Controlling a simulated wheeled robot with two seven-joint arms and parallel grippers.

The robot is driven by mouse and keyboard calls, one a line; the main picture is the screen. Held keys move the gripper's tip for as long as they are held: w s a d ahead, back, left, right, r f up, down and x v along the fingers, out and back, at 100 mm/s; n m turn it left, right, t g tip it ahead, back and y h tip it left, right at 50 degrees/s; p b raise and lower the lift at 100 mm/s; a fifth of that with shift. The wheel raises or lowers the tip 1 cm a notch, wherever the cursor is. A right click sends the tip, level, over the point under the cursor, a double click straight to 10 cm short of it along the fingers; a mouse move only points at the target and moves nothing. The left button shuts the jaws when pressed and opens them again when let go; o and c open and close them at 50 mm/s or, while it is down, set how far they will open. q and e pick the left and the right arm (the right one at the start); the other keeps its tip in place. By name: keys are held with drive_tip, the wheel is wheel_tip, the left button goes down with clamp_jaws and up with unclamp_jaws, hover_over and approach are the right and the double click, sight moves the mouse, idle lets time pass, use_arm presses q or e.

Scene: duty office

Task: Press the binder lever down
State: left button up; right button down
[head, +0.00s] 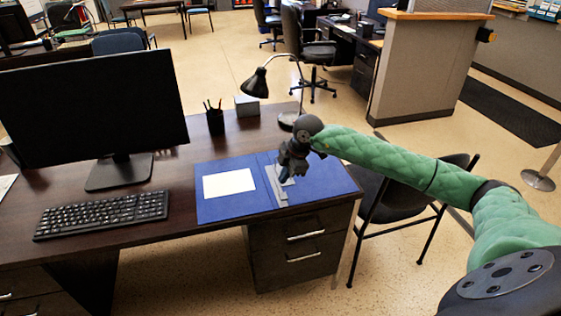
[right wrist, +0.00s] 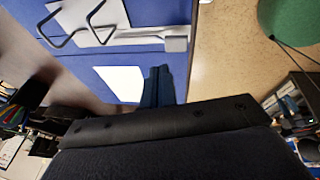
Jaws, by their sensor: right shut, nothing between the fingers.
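A blue binder (head: 235,188) lies open on the desk, with a white sheet (head: 229,183) on its left page. Its metal mechanism (head: 280,194) is on the right side. In the right wrist view the wire rings (right wrist: 88,24) and the grey lever bar (right wrist: 176,44) show near the top. My right gripper (head: 284,178) is over the mechanism, pointing down, its fingers shut and empty. In the right wrist view the fingertips (right wrist: 158,72) appear close to the lever's end; I cannot tell whether they touch. My left gripper is not in view.
On the desk (head: 150,215) stand a monitor (head: 90,100), a keyboard (head: 102,214), a pen cup (head: 215,119), a small grey box (head: 247,106) and a black lamp (head: 255,83). A black chair (head: 400,192) stands right of the desk, below my right arm.

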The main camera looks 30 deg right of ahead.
drive_tip(key=shift+w, duration=0.2)
drive_tip(key=shift+w+d+r, duration=0.15)
drive_tip(key=shift+w, duration=0.4)
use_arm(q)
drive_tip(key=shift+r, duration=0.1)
use_arm(e)
drive_tip(key=shift+d+r, duration=0.1)
